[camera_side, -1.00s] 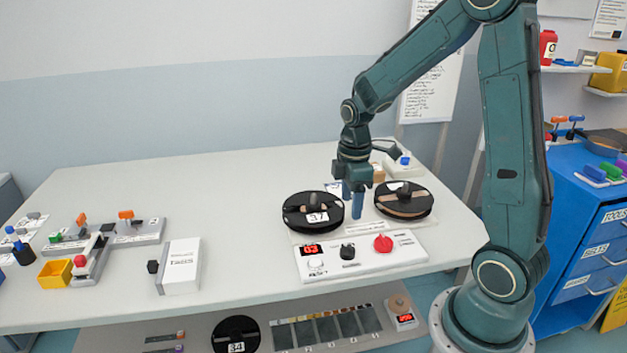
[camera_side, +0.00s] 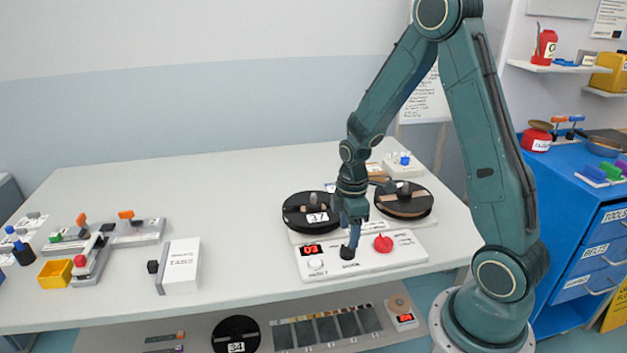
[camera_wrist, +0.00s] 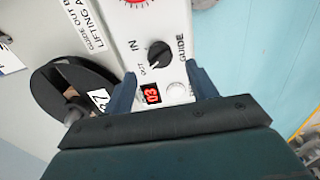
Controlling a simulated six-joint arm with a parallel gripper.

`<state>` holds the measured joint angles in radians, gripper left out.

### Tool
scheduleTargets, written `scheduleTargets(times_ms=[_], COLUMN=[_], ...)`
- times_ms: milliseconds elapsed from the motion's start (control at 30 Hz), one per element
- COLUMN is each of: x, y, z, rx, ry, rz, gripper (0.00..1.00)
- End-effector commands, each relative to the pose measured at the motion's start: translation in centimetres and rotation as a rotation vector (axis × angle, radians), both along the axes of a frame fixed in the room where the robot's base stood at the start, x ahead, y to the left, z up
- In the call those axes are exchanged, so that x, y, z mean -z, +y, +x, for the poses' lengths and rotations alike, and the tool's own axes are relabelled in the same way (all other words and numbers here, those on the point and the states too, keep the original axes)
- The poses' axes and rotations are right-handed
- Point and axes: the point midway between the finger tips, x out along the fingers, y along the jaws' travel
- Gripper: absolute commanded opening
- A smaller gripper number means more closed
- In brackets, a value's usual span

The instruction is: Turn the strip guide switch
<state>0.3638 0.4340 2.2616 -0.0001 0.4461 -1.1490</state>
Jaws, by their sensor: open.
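The strip guide switch is a black knob (camera_wrist: 159,53) on the white panel, between the printed words IN, OUT and GUIDE in the wrist view. In the side view the knob (camera_side: 347,252) sits on the panel (camera_side: 385,262) just below my gripper. My gripper (camera_wrist: 163,82) is open and empty in the wrist view, with one blue finger on each side and the knob ahead, between their lines. In the side view my gripper (camera_side: 350,236) points down right over the knob; whether the fingers touch it cannot be told.
A red knob (camera_side: 383,243) is to the right on the panel. A red 03 display (camera_wrist: 151,95) and a white button (camera_wrist: 177,91) are close by. Two black reels, left (camera_side: 297,222) and right (camera_side: 391,209), stand behind.

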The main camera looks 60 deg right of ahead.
Motion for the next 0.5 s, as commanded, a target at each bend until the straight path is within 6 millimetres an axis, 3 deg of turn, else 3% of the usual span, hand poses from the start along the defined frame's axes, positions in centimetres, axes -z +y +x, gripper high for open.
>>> scheduleTargets(times_ms=[200, 500], x=[2.7, 5.0], y=[0.0, 0.0], z=[-0.1, 0.0], rx=[0.000, 0.000], ry=[0.003, 0.002], rz=[0.001, 0.001], gripper=[0.57, 0.57])
